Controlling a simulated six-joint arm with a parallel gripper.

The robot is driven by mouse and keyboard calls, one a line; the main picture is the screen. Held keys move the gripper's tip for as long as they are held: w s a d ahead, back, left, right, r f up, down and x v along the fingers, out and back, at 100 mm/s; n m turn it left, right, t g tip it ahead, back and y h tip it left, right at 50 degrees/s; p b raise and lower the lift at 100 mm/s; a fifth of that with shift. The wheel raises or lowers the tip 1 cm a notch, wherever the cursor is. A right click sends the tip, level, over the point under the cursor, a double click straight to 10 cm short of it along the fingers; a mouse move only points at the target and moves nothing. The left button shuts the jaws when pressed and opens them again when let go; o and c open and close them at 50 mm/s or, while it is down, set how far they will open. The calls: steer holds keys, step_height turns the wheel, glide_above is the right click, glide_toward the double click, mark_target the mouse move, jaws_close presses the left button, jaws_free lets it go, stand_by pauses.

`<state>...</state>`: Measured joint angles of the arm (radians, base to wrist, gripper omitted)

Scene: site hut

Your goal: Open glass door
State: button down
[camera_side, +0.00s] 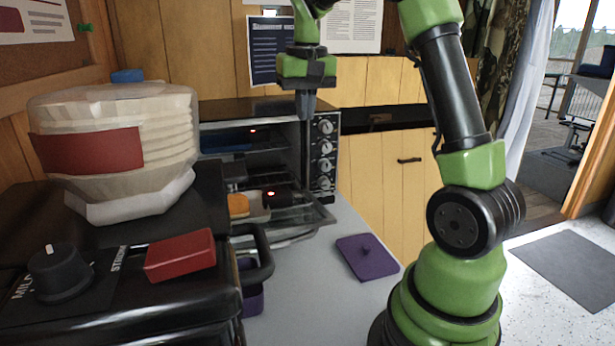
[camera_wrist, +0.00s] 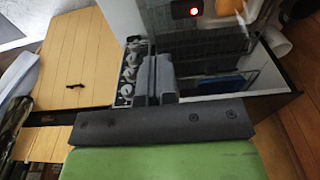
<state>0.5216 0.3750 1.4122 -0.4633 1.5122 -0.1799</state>
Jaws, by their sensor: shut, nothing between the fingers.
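The oven (camera_side: 322,115) stands on the counter against the wooden wall, with a column of knobs at its right. Its glass door (camera_side: 300,222) is tilted down and forward, and the front opening shows a wire rack inside. In the wrist view the oven's knobs (camera_wrist: 128,75) are left of my fingers and the open cavity is to the right. My gripper (camera_side: 305,112) is shut and empty, pointing down in front of the oven's upper front, beside the knobs and above the lowered door. My gripper's fingers also show in the wrist view (camera_wrist: 156,78).
A black appliance (camera_side: 120,318) with a dial fills the left foreground, carrying a red block (camera_side: 180,255) and a pale stacked container (camera_side: 115,110). A purple lid-like piece (camera_side: 367,257) lies on the counter (camera_side: 310,290) to the right. Bare counter lies before the door.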

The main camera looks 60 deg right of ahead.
glide_above(311, 222)
steer(key=w+d, duration=0.3)
step_height(311, 222, down, 10)
steer(key=shift+s+a+f, duration=0.2)
steer(key=shift+s+f, duration=0.05)
steer(key=shift+f, duration=0.35)
steer(key=shift+s+a+f, duration=0.2)
steer(key=shift+a+f, duration=0.05)
steer(key=shift+f, duration=0.3)
steer(key=shift+s+a+f, duration=0.2)
steer(key=shift+s+f, duration=0.05)
steer(key=shift+f, duration=0.35)
steer(key=shift+s+a+f, duration=0.1)
steer(key=shift+s+f, duration=0.15)
steer(key=shift+f, duration=0.15)
steer(key=f, duration=0.1)
steer(key=s+a+f, duration=0.1)
steer(key=f+h, duration=0.1)
steer(key=shift+s+a+f+t, duration=0.15)
steer(key=shift+a+t, duration=0.1)
steer(key=shift+t, duration=0.15)
steer(key=shift+s+a+f, duration=0.2)
steer(key=shift+a+f, duration=0.1)
steer(key=shift+f, duration=0.35)
